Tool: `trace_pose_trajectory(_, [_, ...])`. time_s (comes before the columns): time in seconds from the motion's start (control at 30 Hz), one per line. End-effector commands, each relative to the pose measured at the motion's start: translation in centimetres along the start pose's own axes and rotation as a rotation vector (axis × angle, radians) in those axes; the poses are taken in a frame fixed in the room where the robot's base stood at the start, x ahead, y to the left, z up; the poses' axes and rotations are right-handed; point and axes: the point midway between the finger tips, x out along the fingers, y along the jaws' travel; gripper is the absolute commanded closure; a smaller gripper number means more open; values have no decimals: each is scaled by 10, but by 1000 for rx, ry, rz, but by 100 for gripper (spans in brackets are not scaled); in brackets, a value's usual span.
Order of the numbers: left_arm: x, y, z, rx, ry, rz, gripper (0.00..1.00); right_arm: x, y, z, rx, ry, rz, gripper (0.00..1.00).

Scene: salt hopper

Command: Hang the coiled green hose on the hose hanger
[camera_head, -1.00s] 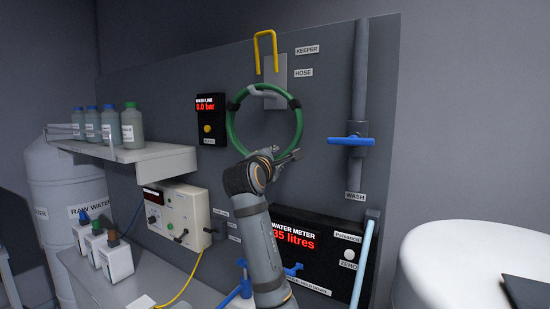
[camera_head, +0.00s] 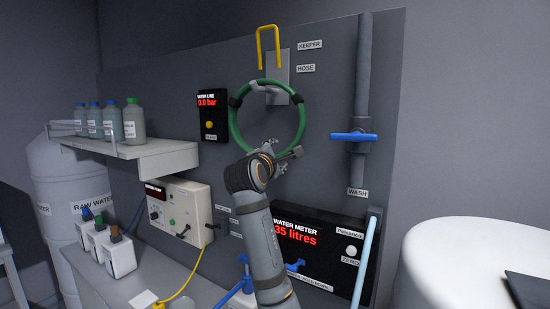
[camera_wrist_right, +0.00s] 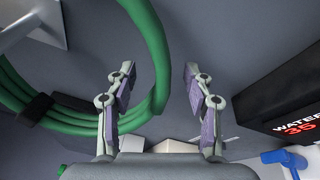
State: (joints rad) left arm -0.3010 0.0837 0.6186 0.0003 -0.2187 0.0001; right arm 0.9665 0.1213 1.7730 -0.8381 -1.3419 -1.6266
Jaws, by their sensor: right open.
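The coiled green hose (camera_head: 234,126) is a ring with dark ties, upright in front of the grey panel. Its top lies at the grey hose hanger (camera_head: 277,70), whose lip shows inside the ring's top; exact contact is unclear. A yellow U-shaped keeper (camera_head: 260,48) stands up above the hanger. My right gripper (camera_head: 279,155) is at the ring's lower right. In the right wrist view the right gripper (camera_wrist_right: 160,75) is open, and a green hose strand (camera_wrist_right: 152,50) passes between or just beyond its fingers. The left gripper is not in view.
A blue-handled valve (camera_head: 353,136) on a grey pipe is to the right. The water meter box (camera_head: 320,230) is below right. A shelf (camera_head: 150,155) with several bottles is at left.

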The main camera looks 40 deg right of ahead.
Motion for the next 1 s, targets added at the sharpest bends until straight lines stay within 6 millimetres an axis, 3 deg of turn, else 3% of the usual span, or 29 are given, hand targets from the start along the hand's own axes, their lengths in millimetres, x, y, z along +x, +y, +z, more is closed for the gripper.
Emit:
trace_pose_trajectory(0.13, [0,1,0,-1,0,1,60,-20,1,-2,5,5,2,48])
trace_pose_trajectory(0.3, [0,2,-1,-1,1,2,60,-65,0,-2,7,9,-1,48])
trace_pose_trajectory(0.5, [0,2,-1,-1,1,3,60,-101,0,-3,5,7,0,48])
trace_pose_trajectory(0.7, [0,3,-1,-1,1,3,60,-116,0,-1,2,2,1,48])
trace_pose_trajectory(1.0, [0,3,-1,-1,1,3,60,-118,0,0,1,0,1,48])
